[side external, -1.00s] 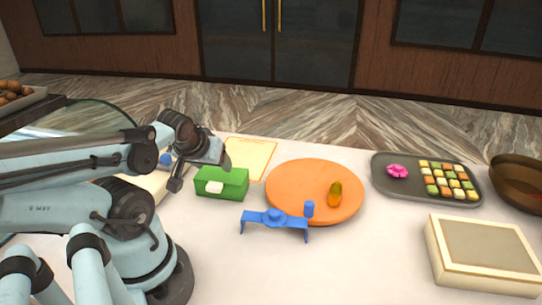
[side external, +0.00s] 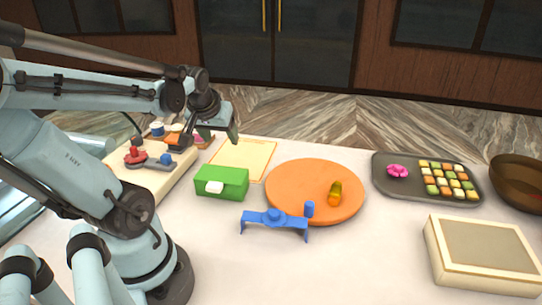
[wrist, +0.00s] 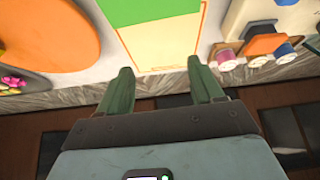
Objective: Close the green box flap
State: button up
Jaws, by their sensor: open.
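The green box (side external: 222,184) stands on the white counter, left of the orange round board. Its top looks flat and covered, with no flap standing up, and a white tab (side external: 214,187) shows on its front. My gripper (side external: 222,136) is open and empty, above and behind the box and apart from it. In the wrist view the box's green top (wrist: 150,10) is partly visible at the upper edge, beyond my open fingers (wrist: 162,82). A cream card (wrist: 160,45) with an orange border lies between the fingers and the box in that view.
The orange board (side external: 285,202) holds a yellow-orange object (side external: 335,194). A blue bracket (side external: 275,219) stands in front. A dark tray (side external: 384,180) of sweets, a cream box (side external: 485,285) and a brown bowl (side external: 520,180) are right. A board (side external: 155,188) with coloured knobs is left.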

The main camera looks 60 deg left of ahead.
jog(key=shift+w+a+g+h, duration=1.9)
jog(key=shift+w+a+h, duration=0.1)
jog(key=shift+a+h, duration=0.15)
notch_tip(320, 180, up, 12)
jog(key=d+f+m+t, duration=0.3)
jog(key=d+f+m, duration=0.1)
jog(key=d, duration=0.8)
jog(key=d+f+m+t, duration=0.4)
jog(key=d+f, duration=0.3)
jog(key=d, duration=0.6)
jog(key=shift+w+d+f+m, duration=0.25)
jog(key=shift+w+d+m, duration=0.1)
jog(key=shift+m, duration=0.45)
